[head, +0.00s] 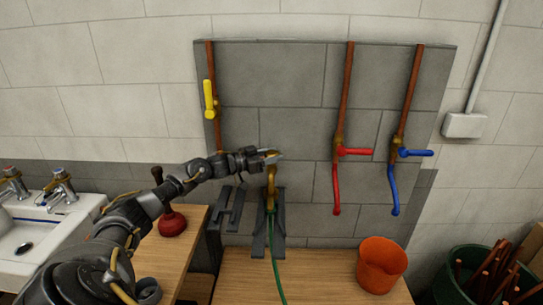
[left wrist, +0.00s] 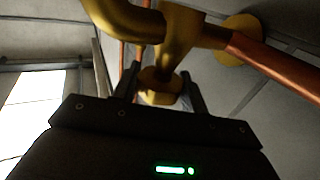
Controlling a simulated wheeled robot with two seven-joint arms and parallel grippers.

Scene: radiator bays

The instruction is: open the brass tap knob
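The brass tap (head: 271,178) stands at the lower middle of the grey panel, with a green hose hanging below it. My left gripper (head: 266,157) reaches in from the left to the top of this tap. In the left wrist view the brass tap knob (left wrist: 158,88) sits between the two fingers of my left gripper (left wrist: 158,80). The fingers are close on both sides of the knob and look shut on it. The brass body and a copper pipe (left wrist: 275,65) run above it. In the head view the gripper mostly hides the knob. My right gripper is not in view.
Yellow (head: 209,100), red (head: 352,151) and blue (head: 412,152) valve handles are on copper pipes. A dark bracket (head: 229,210) is left of the tap. An orange bucket (head: 381,265) stands on the wooden bench (head: 320,275). A red plunger (head: 172,222) and white sink (head: 50,235) are at left.

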